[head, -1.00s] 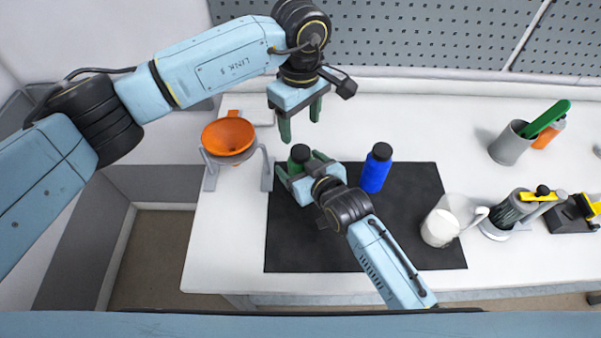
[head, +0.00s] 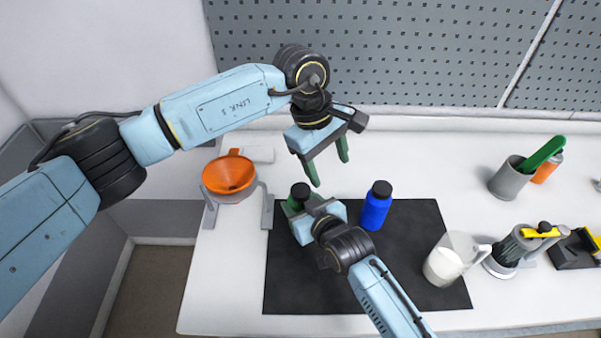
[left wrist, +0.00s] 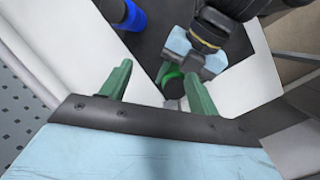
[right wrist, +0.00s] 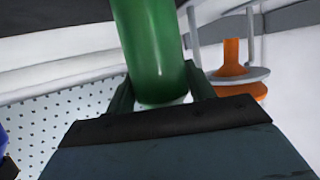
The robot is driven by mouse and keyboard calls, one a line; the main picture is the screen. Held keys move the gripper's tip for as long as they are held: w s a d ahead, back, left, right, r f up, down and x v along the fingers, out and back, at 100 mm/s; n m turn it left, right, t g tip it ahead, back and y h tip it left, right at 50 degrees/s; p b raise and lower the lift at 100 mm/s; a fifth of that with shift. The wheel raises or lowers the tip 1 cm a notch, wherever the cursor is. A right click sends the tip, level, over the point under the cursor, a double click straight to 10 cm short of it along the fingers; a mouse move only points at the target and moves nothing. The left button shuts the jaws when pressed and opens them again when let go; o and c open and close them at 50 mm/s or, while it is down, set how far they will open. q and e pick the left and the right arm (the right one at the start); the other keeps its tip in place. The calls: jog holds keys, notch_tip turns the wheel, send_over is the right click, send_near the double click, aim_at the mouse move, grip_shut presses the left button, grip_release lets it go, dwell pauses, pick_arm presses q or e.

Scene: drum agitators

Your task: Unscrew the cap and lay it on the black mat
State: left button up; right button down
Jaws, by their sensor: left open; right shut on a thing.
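A green bottle (right wrist: 155,50) stands at the left edge of the black mat (head: 420,240), its black cap (head: 300,190) on top. The cap also shows in the left wrist view (left wrist: 174,89), beyond and between the left fingers. My right gripper (head: 299,212) is shut around the green bottle's body, below the cap, and hides much of it in the head view. My left gripper (head: 330,172) is open and empty, above and to the right of the cap, apart from it.
A blue bottle (head: 375,212) with a black cap stands on the mat, close to the right gripper. An orange funnel (head: 229,175) on a stand is at left. A white-filled jug (head: 447,262) is at the mat's right edge.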

pick_arm(q)
jog(key=d+r+n+h, duration=0.2)
jog(key=d+r+h, duration=1.1)
jog(key=d+r, duration=0.1)
jog(key=w+a+r+n+t, duration=0.2)
jog(key=w+r+n+t, duration=0.2)
jog(key=w+n+t, duration=0.3)
jog(key=w+a+r+n+t, duration=0.3)
jog(key=w+n+t, duration=0.3)
jog(key=n, duration=0.1)
jog(key=w+a+f+n+t+y, duration=0.2)
jog(key=w+a+f+n+y, duration=0.25)
jog(key=n+y, duration=0.2)
jog(key=g+y, duration=0.9)
jog(key=g, duration=0.5)
send_over(301, 190)
jog(key=shift+n, duration=0.45)
jog(key=f, duration=1.7)
jog(key=shift+w+f, duration=0.15)
jog(key=shift+w, duration=0.25)
jog(key=shift+s+f+y, duration=0.1)
jog(key=shift+s+y, duration=0.15)
jog(key=shift+s+f, duration=0.15)
jog(key=shift+f, duration=3.75)
